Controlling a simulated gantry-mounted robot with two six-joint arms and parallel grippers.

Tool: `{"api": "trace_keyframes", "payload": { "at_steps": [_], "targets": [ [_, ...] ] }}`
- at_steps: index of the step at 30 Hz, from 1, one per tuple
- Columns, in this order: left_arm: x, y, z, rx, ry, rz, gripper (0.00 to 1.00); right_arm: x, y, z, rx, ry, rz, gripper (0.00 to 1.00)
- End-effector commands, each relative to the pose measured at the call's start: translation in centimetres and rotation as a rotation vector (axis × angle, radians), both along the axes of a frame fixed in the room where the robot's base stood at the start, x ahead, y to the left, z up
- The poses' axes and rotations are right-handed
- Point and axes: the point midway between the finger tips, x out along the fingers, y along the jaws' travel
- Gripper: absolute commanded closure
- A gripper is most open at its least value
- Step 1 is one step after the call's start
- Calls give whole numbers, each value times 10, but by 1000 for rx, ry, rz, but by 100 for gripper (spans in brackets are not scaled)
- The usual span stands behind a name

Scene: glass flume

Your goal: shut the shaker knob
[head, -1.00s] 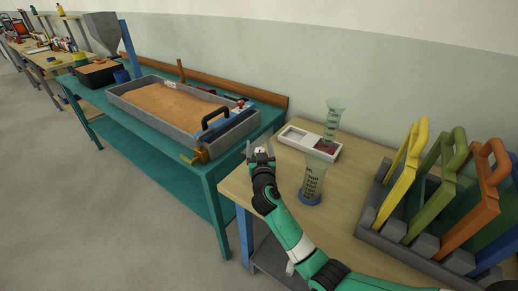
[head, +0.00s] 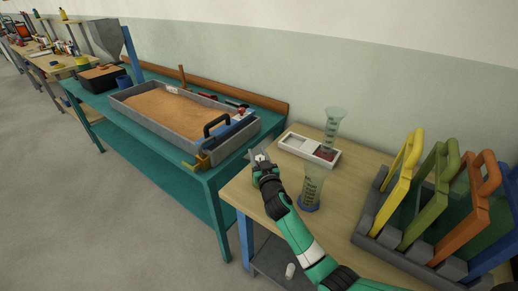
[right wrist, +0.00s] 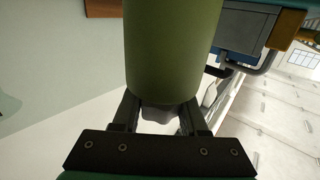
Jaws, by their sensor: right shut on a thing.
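My right gripper (head: 260,154) is over the left back corner of the wooden table, close to the right end of the sand-filled flume. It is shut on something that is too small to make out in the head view. In the right wrist view an olive-green cylinder (right wrist: 176,45) fills the top middle and covers the fingertips (right wrist: 160,105). A grey part shows below it between the fingers. I cannot tell which part is the shaker knob. My left gripper is out of view.
The flume (head: 180,135) with a black handle (head: 216,124) is left of the gripper. A white tray (head: 298,144) and two clear graduated cylinders (head: 312,184) (head: 333,127) are to the right.

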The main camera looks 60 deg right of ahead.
Motion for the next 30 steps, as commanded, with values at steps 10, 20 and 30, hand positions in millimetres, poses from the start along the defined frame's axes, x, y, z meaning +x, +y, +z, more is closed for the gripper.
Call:
{"api": "trace_keyframes", "payload": {
  "at_steps": [10,20,30],
  "targets": [
    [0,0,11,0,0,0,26,0,1,-1,0,-1,51,100],
    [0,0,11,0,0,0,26,0,1,-1,0,-1,50,26],
    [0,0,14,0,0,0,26,-3,5,0,0,-1,50,26]
  ]
}}
